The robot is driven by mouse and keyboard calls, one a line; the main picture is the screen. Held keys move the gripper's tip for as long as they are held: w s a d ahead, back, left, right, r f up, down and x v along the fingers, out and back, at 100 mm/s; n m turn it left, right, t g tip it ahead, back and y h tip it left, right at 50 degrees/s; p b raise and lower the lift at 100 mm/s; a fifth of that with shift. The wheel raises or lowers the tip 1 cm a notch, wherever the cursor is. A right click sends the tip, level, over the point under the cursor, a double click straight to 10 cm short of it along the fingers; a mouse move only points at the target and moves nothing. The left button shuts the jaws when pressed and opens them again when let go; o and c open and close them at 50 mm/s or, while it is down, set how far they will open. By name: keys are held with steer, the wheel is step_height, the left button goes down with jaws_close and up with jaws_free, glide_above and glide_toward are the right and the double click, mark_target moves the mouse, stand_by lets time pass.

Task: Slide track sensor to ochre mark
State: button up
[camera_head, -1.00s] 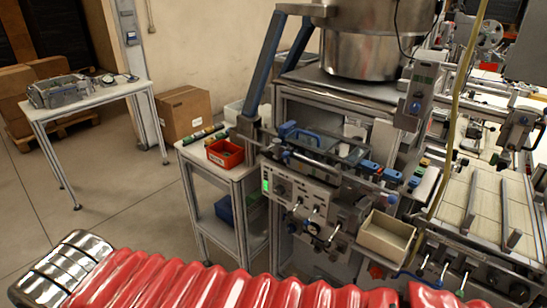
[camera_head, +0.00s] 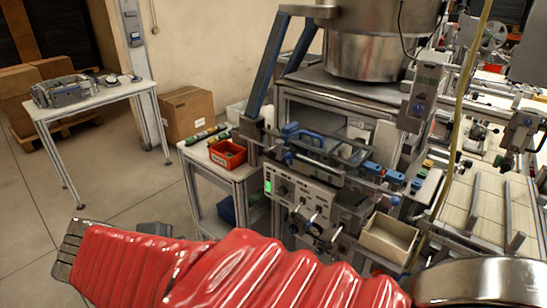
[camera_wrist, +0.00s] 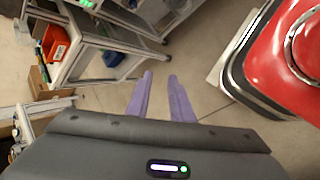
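The machine (camera_head: 300,185) with a rail along its front top stands in the middle of the head view. Small blue blocks (camera_head: 384,173) sit at the right end of this rail. I cannot tell which part is the track sensor, and I cannot make out an ochre mark for certain. My gripper (camera_wrist: 160,77) shows in the wrist view as two purple fingers. They are apart with nothing between them, over bare floor and away from the machine. In the head view my red-sleeved arm crosses the bottom and hides the machine's lower front.
A red bin (camera_head: 227,153) stands on a small side trolley left of the machine; the bin also shows in the wrist view (camera_wrist: 57,43). A beige open box (camera_head: 389,237) is at the machine's front right. A table (camera_head: 95,95) and carton (camera_head: 186,114) stand further left. Floor between is clear.

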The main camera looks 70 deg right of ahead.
steer(key=s+d+r+n+g+h, duration=0.1)
steer(key=s+d+n+g+h, duration=0.1)
steer(key=d, duration=0.4)
steer(key=s+d+r+n+g+h, duration=0.1)
steer(key=s+d+r+g+h, duration=0.15)
steer(key=d, duration=0.35)
steer(key=n+g+h, duration=0.2)
steer(key=n+h, duration=0.3)
steer(key=n, duration=0.2)
glide_toward(285, 155)
steer(key=shift+v, duration=2.45)
steer(key=shift+s+f, duration=0.1)
steer(key=shift+f, duration=0.1)
steer(key=shift+x, duration=6.9)
steer(key=shift+r, duration=0.15)
steer(key=shift+c, duration=0.3)
jaws_close()
